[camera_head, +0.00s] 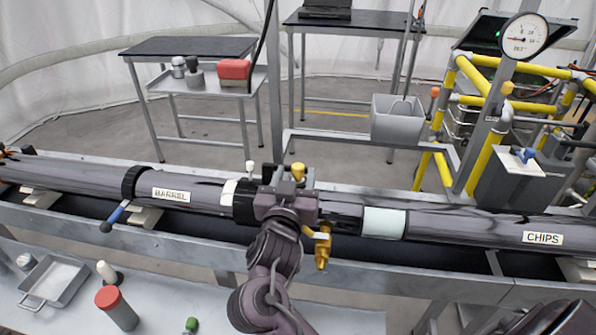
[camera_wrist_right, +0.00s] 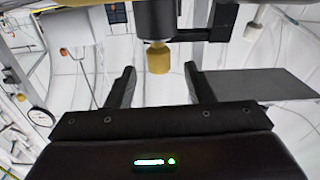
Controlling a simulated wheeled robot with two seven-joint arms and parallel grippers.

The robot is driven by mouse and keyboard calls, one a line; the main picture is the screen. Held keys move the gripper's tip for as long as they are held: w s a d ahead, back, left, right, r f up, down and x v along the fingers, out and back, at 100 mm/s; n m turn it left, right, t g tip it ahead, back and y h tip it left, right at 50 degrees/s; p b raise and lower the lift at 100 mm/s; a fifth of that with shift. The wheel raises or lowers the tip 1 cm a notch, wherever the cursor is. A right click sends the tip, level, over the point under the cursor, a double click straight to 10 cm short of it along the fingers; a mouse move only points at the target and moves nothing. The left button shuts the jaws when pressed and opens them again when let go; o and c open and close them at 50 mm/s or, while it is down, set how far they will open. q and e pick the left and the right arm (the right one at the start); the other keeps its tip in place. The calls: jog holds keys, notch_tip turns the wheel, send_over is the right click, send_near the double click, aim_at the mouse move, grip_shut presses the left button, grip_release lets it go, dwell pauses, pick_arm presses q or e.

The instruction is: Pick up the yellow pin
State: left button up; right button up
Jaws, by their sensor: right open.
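The yellow pin (camera_head: 298,171) sticks up from the dark fitting on the long grey tube, just beyond my right gripper. In the right wrist view, the pin's yellow cylindrical head (camera_wrist_right: 158,58) hangs from a dark fitting, and that view looks turned over. My right gripper (camera_head: 284,180) is open at the tube. In the right wrist view its two dark fingers (camera_wrist_right: 160,72) stand apart, one on each side of the yellow head, with gaps showing on both sides. The pin's lower part is hidden in the fitting. My left gripper is not in view.
A white-tipped pin (camera_head: 250,167) stands left of the gripper. A brass fitting (camera_head: 322,246) hangs at the tube's front. A blue-ended lever (camera_head: 115,215) sits at the left. A red-capped cylinder (camera_head: 115,307) and metal tray (camera_head: 53,280) are on the front table.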

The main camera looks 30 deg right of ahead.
aim_at(297, 171)
jog(key=x, duration=0.3)
jog(key=shift+w+d, duration=0.2)
jog(key=shift+f, duration=0.1)
jog(key=c, duration=1)
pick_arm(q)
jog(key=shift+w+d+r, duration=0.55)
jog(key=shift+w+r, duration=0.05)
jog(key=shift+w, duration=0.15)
pick_arm(e)
jog(key=shift+c, duration=0.2)
pick_arm(q)
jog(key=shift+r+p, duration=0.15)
jog(key=shift+p, duration=0.25)
